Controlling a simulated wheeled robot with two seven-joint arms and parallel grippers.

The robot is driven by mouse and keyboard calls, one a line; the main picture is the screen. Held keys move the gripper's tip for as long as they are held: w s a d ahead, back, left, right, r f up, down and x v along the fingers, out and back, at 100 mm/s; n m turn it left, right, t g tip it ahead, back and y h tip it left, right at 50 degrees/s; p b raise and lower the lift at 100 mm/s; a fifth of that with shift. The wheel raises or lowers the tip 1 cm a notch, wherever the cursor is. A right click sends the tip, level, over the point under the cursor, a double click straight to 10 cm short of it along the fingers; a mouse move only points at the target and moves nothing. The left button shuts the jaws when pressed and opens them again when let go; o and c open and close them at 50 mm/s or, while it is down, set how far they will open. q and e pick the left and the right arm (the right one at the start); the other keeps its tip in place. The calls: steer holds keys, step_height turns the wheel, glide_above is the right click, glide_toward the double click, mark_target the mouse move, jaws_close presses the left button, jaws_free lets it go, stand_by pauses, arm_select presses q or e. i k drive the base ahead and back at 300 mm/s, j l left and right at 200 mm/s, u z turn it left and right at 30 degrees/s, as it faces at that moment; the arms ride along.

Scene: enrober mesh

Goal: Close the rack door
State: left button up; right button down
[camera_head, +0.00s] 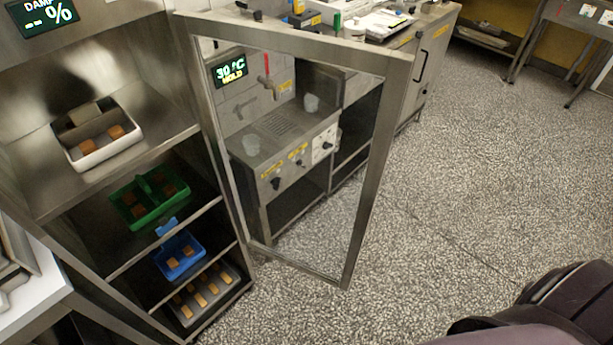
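The rack (118,172) is a steel cabinet with shelves on the left of the head view. Its front is open. The rack door (393,112) is a steel frame around a clear pane. It hangs from the rack's right side and stands wide open, swung out over the floor. A white tray (77,160), a green tray (151,215), a blue tray (185,270) and a metal tray (226,269), all with brown pieces, sit on the shelves. Neither gripper shows. A dark part of my own body is at the lower right.
Behind the door stands a steel counter (262,160) with knobs and a tap. A steel cabinet (432,58) is farther back. A white surface (30,295) is at the lower left. The speckled floor (480,180) right of the door is clear.

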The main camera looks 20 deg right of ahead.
mark_target(397, 66)
steer(key=l+u, duration=0.3)
steer(key=l, duration=0.2)
steer(key=l+u, duration=0.3)
steer(key=l, duration=0.2)
steer(key=k+l+u, duration=0.15)
steer(key=l+u, duration=0.15)
steer(key=l, duration=0.15)
steer(key=k+l+u, duration=0.15)
steer(key=l+u, duration=0.15)
steer(key=l, duration=0.15)
steer(key=i+l+u, duration=0.2)
steer(key=l, duration=0.2)
steer(key=l+u, duration=0.2)
steer(key=l, duration=0.2)
steer(key=i+l+u, duration=0.2)
steer(key=l, duration=0.25)
